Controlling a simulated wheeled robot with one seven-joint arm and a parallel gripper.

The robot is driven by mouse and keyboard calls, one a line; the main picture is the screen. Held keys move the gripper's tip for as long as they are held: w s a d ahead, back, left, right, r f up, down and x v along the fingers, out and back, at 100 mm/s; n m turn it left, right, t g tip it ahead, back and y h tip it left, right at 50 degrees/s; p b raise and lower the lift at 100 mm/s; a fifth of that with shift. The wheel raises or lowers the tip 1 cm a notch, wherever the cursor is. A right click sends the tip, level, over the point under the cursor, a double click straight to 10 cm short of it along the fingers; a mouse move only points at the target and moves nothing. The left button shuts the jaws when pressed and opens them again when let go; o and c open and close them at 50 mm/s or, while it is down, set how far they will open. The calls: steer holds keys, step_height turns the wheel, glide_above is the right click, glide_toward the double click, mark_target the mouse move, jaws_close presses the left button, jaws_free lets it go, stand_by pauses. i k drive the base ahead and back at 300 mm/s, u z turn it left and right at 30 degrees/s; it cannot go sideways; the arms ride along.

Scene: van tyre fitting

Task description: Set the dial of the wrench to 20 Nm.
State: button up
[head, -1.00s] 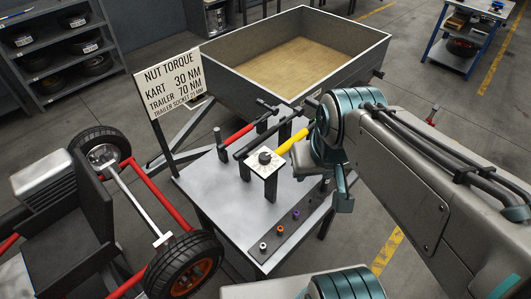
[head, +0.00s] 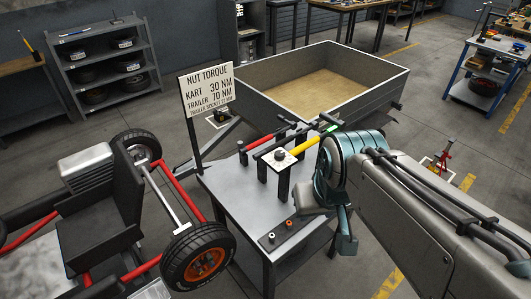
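A work table (head: 235,185) holds a rack with long wrenches. One wrench (head: 306,146) has a yellow handle. A white square dial plate (head: 288,161) with a dark round knob (head: 280,154) stands at its near left end. The scale marks are too small to read. Another wrench (head: 262,136) has a red handle and lies behind it. My arm's end (head: 340,190) is right of the dial, in front of the table's right part. My gripper's fingers cannot be made out, and I cannot tell whether they touch anything.
A sign (head: 207,92) reads kart 30 Nm, trailer 70 Nm. A dark strip with small sockets (head: 289,225) lies at the table's front. A kart with a wheel (head: 198,258) stands close at left. A trailer (head: 335,85) is behind. A red jack stand (head: 441,160) is at right.

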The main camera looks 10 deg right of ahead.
mark_target(279, 155)
steer(key=u, duration=0.85)
steer(key=i, duration=0.4)
steer(key=z, duration=1.55)
